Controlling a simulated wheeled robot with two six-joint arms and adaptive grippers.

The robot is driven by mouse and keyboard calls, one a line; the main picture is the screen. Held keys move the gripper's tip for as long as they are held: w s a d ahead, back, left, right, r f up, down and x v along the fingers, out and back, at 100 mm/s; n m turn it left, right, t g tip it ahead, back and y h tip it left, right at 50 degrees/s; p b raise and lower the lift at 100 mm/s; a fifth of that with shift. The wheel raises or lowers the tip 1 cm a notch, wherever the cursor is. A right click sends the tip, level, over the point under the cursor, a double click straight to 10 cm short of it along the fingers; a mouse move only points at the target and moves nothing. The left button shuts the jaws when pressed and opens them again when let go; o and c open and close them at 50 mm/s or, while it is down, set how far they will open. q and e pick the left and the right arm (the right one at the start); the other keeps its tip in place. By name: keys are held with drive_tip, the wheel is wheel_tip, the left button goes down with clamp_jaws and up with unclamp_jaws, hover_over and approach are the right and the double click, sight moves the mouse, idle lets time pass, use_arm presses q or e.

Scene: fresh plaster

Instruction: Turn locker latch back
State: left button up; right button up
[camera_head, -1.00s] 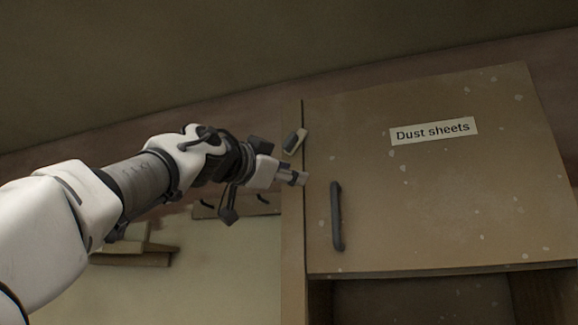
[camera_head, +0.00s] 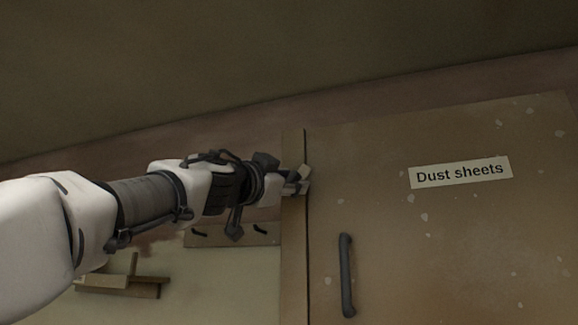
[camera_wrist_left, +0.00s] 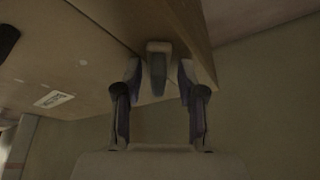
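The locker door (camera_head: 440,225) is brown and carries a "Dust sheets" label (camera_head: 460,172). Its latch (camera_wrist_left: 158,66) is a small block, pale at one end and darker at the other, by the door's edge. My left gripper (camera_head: 301,180) is at the locker's left post in the head view. In the left wrist view its two fingers (camera_wrist_left: 158,82) are open, one on each side of the latch, with narrow gaps between. In the head view the gripper largely hides the latch. My right gripper is not in view.
A dark vertical handle (camera_head: 346,275) sits on the door, right of and below my left gripper. A hook rail (camera_head: 262,239) and a wooden shelf (camera_head: 120,284) are on the wall to the left. The wall above the locker is bare.

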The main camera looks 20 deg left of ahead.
use_arm(q)
drive_tip(key=shift+s+d, duration=0.25)
drive_tip(key=shift+s, duration=0.05)
drive_tip(key=shift+w+a+f, duration=0.1)
drive_tip(key=shift+w, duration=0.2)
clamp_jaws()
drive_tip(key=shift+m, duration=0.5)
drive_tip(key=m+g+p, duration=0.1)
drive_tip(key=m, duration=0.1)
drive_tip(key=m+g+h+p, duration=0.1)
drive_tip(key=m, duration=0.2)
drive_tip(key=shift+p, duration=0.35)
drive_tip(key=m+p, duration=0.1)
drive_tip(key=m, duration=0.1)
drive_tip(key=m+g, duration=0.1)
drive_tip(key=shift+d+f+m+g+h+p, duration=0.2)
drive_tip(key=shift+m+g+h+p, duration=0.1)
drive_tip(key=shift+m+p, duration=0.1)
drive_tip(key=shift+f+m+g+p, duration=0.15)
drive_tip(key=shift+m+g+p, duration=0.3)
drive_tip(key=shift+m, duration=0.55)
unclamp_jaws()
